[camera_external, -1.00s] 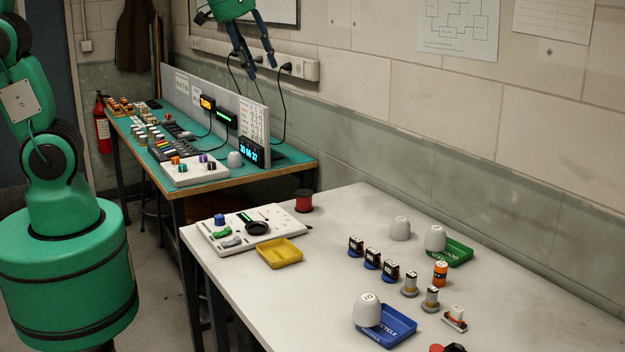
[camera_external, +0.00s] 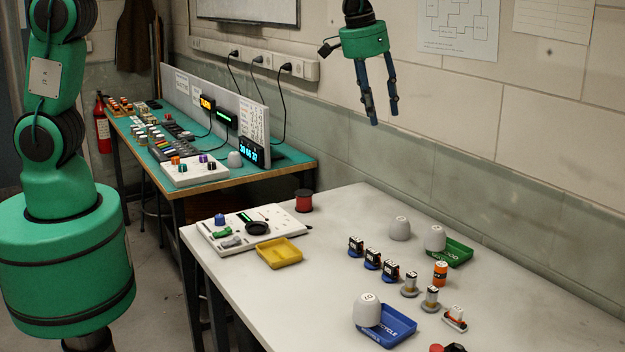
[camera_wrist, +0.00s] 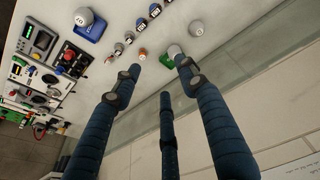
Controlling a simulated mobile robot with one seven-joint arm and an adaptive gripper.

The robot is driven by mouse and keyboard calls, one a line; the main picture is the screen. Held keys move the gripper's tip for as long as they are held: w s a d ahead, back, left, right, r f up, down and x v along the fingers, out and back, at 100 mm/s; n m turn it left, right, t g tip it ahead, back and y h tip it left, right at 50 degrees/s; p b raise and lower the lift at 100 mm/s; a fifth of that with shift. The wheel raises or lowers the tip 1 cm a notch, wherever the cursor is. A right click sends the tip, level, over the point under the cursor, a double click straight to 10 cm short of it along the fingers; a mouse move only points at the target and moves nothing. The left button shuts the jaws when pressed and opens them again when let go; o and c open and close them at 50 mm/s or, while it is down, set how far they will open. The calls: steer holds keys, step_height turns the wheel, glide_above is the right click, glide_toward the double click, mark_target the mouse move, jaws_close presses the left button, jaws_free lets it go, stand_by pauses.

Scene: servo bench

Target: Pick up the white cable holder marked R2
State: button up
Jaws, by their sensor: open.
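My gripper (camera_external: 385,117) hangs high above the far side of the table, near the wall, well apart from everything on the table. Its fingers point down, spread and empty. In the wrist view its dark blue fingers (camera_wrist: 158,72) reach toward the table with nothing between them.
White domes stand by a green tray (camera_external: 462,250) and on a blue tray (camera_external: 400,328). A yellow tray (camera_external: 281,262) and control panel (camera_external: 222,236) are left.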

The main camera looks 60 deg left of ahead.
steer(key=w+d+f+p, duration=0.2)
steer(key=w+d+f, duration=0.1)
steer(key=d+f, duration=1)
steer(key=g+p, duration=0.1)
steer(key=p, duration=0.1)
glide_above(457, 308)
steer(key=s, duration=0.2)
step_height(457, 308, down, 12)
steer(key=shift+w+d+r+y, duration=0.1)
steer(key=shift+w+y, duration=0.15)
steer(key=shift+y, duration=0.15)
steer(key=shift+w+f+p, duration=0.15)
steer(key=shift+f, duration=1.25)
steer(key=shift+w+f+p, duration=0.1)
steer(key=shift+w+f, duration=0.1)
steer(key=shift+f, duration=1.25)
steer(key=shift+w+f+p, duration=0.15)
steer(key=shift+f, duration=1.25)
steer(key=shift+f, duration=0.1)
steer(key=shift+w+f+p, duration=0.15)
steer(key=shift+f+p, duration=0.05)
steer(key=shift+f, duration=1.05)
steer(key=shift+w+f+p, duration=0.15)
steer(key=shift+f+p, duration=0.05)
steer(key=shift+f, duration=1)
